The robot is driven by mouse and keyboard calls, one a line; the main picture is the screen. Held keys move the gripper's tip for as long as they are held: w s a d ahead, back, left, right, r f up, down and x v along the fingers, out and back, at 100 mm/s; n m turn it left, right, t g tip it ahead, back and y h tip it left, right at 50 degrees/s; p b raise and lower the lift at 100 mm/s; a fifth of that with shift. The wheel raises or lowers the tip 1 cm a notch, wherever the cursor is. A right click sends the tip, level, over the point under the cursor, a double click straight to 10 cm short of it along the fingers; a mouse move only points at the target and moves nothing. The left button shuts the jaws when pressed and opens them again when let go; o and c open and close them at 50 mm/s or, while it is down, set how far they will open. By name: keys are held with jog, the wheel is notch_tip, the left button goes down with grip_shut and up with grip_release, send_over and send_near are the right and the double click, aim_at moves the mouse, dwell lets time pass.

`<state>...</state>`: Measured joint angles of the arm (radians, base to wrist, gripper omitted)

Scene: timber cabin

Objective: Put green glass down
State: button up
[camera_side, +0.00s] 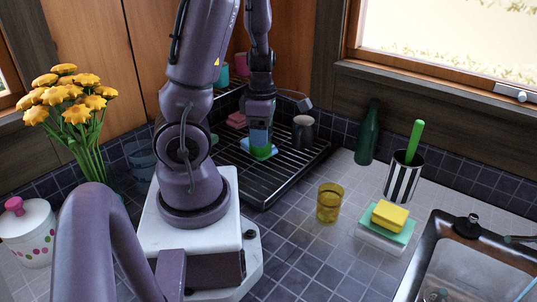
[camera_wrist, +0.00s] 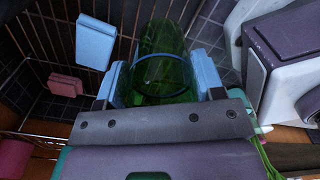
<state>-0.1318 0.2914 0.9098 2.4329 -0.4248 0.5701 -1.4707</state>
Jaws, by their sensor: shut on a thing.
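The green glass (camera_side: 261,152) is a clear green tumbler over the black wire dish rack (camera_side: 283,182) in the side view. My gripper (camera_side: 259,136) points down and is shut on it. In the wrist view the glass (camera_wrist: 162,62) sits between the two light-blue finger pads of my gripper (camera_wrist: 165,82), its round rim towards the camera. The rack's bars (camera_wrist: 137,22) show behind it. I cannot tell whether the base of the glass touches the rack.
A grey mug (camera_side: 303,133) stands on the rack, right of the glass. A light-blue block (camera_wrist: 95,42) and a pink block (camera_wrist: 65,85) lie nearby. A yellow glass (camera_side: 329,204), green bottle (camera_side: 367,135) and striped cup (camera_side: 401,180) stand on the tiled counter to the right.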

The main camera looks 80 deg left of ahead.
jog(key=n, duration=0.3)
jog(key=shift+s+f, duration=0.15)
jog(key=shift+s, duration=0.15)
notch_tip(320, 180, down, 3)
jog(key=shift+f, duration=2.45)
jog(key=shift+f, duration=0.15)
jog(key=o, duration=1)
